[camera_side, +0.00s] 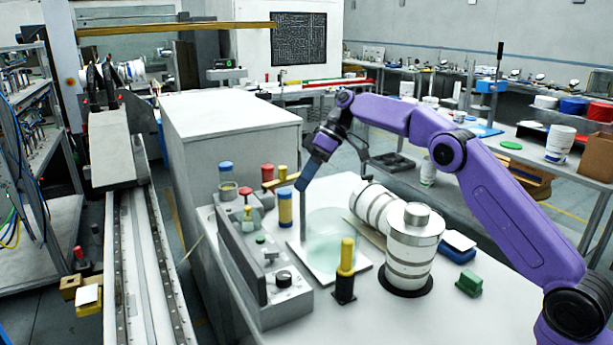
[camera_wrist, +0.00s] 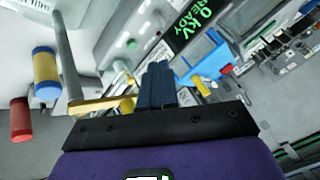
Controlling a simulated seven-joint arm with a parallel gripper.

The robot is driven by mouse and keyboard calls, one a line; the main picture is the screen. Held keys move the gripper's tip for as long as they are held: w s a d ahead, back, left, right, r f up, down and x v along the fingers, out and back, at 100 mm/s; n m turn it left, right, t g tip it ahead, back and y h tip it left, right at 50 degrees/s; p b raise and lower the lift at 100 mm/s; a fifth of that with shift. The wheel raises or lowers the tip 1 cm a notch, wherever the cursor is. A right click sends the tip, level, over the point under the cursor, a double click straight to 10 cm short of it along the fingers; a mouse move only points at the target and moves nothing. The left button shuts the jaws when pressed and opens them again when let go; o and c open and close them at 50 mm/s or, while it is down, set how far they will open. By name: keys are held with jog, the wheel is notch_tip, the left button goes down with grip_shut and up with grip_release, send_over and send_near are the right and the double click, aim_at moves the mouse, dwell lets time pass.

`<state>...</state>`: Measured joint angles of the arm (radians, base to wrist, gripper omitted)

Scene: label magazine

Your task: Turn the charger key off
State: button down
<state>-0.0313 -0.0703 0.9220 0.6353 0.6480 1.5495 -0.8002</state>
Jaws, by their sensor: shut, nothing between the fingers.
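The charger appears to be the grey sloped console (camera_side: 232,250) on the near left of the bench, with a black knob (camera_side: 284,277) and a green button (camera_side: 260,239). I cannot pick out the key for certain in either view. My gripper (camera_side: 301,186) is above the bench, behind and above the console, by a thin upright post. Its dark blue fingers (camera_wrist: 159,70) are together and empty, apart from the panel.
A blue-and-yellow cylinder (camera_side: 285,208), the thin post (camera_side: 305,215) and a clear beaker (camera_side: 331,240) stand close to my gripper. A yellow-topped post (camera_side: 345,268) and a white ribbed insulator (camera_side: 410,250) stand in front. The bench's front right is mostly clear.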

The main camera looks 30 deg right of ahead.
jog(key=c, duration=1.7)
grip_release()
jog(key=shift+d+r, duration=0.2)
jog(key=shift+r, duration=0.05)
jog(key=shift+c, duration=0.2)
jog(key=o, duration=0.5)
jog(key=shift+r, duration=0.1)
jog(key=o, duration=0.5)
jog(key=shift+s+a+m, duration=0.15)
jog(key=shift+a+m, duration=0.25)
jog(key=m+t+h, duration=0.5)
jog(key=m+h, duration=0.4)
jog(key=m, duration=0.4)
send_near(272, 252)
jog(key=x, duration=0.8)
jog(key=c, duration=1)
